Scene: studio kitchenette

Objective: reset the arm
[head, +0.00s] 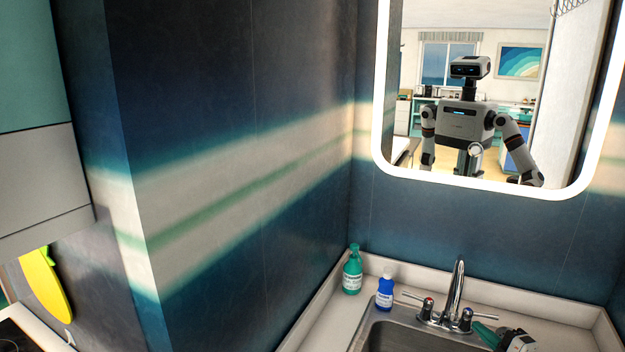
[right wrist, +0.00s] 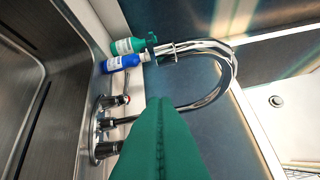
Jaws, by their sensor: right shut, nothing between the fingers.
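My right gripper (head: 480,329) is at the lower right of the head view, beside the faucet at the sink. Its green fingers are shut and hold nothing. In the right wrist view the closed fingers (right wrist: 160,108) point toward the chrome faucet spout (right wrist: 232,72). I cannot tell how close they are to the spout. My left gripper does not show.
A steel sink (head: 372,334) has a chrome faucet (head: 457,290) with two handles. A green pump bottle (head: 352,272) and a blue bottle (head: 384,293) stand on the counter (head: 330,312) left of the faucet. A lit mirror (head: 400,179) above reflects me.

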